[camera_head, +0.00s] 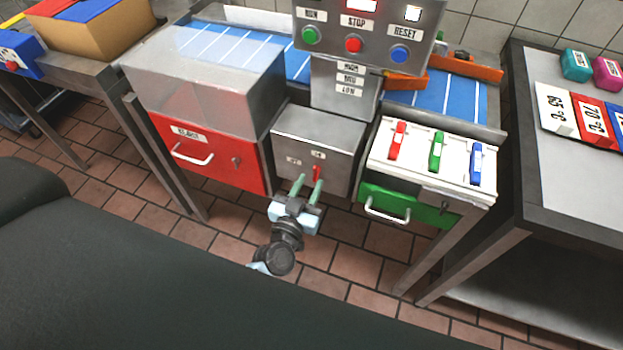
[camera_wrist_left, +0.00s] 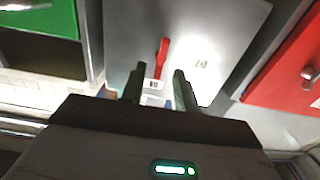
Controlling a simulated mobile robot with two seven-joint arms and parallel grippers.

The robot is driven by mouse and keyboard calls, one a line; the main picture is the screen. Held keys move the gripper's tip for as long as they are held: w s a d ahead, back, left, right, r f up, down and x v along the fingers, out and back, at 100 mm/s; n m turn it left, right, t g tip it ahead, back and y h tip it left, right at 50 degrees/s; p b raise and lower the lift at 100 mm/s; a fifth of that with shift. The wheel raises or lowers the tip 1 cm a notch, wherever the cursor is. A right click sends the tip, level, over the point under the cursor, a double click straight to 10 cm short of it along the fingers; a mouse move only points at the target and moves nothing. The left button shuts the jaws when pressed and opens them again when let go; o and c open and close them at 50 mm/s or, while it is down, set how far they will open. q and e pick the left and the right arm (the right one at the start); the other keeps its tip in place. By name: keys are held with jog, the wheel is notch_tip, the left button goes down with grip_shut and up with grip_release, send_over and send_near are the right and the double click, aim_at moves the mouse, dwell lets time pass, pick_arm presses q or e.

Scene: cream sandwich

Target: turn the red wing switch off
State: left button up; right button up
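The red wing switch (camera_head: 317,173) is a small red lever on the front of a grey metal box (camera_head: 340,138). It stands nearly upright, its upper end close to the upper small white label; another label sits to the left. The lettering is too small to read surely. My left gripper (camera_head: 309,183) is in front of the box, its two green fingers apart and pointing at the switch. In the left wrist view the switch (camera_wrist_left: 161,58) shows beyond and between the fingertips (camera_wrist_left: 157,75). Contact is not clear. My right gripper is not in view.
A red drawer (camera_head: 220,165) with a handle is left of the box. A green drawer (camera_head: 405,208) is to the right, under a white panel with red, green and blue switches (camera_head: 437,150). A button panel (camera_head: 358,38) stands above. Tiled floor is open below.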

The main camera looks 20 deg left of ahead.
pick_arm(q)
jog(key=shift+w, duration=1.1)
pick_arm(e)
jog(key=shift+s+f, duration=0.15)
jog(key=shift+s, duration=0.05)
pick_arm(q)
grip_shut()
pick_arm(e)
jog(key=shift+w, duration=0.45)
